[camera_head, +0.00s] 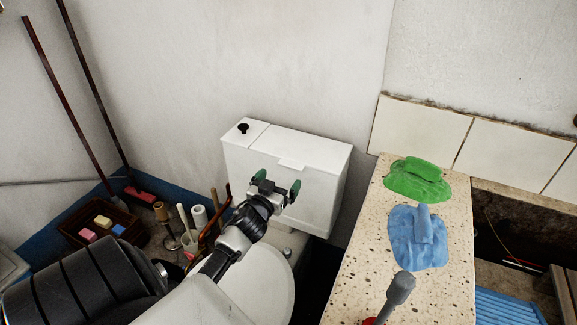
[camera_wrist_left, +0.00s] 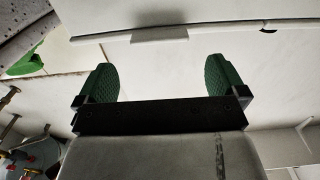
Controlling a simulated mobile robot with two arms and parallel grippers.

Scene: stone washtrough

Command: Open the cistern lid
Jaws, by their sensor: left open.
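The white cistern (camera_head: 325,204) stands against the wall behind the toilet. Its lid (camera_head: 310,147) lies flat and closed on top, with a small tab (camera_head: 292,164) at the front edge. A fixed-looking section with a black knob (camera_head: 242,128) is at the lid's left. My left gripper (camera_head: 277,184) is open and empty in front of the cistern, below the tab. In the left wrist view, the open fingers (camera_wrist_left: 163,82) face the pale cistern front, and the lid edge with its tab (camera_wrist_left: 160,38) runs above them, apart from the fingers. My right gripper is not in view.
A speckled stone ledge (camera_head: 353,263) stands to the right, bearing a green cloth (camera_head: 417,180), a blue cloth (camera_head: 418,240) and a grey-handled item (camera_head: 399,290). Left are a brown crate (camera_head: 86,240), brushes and leaning poles (camera_head: 62,105). The space above the lid is clear.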

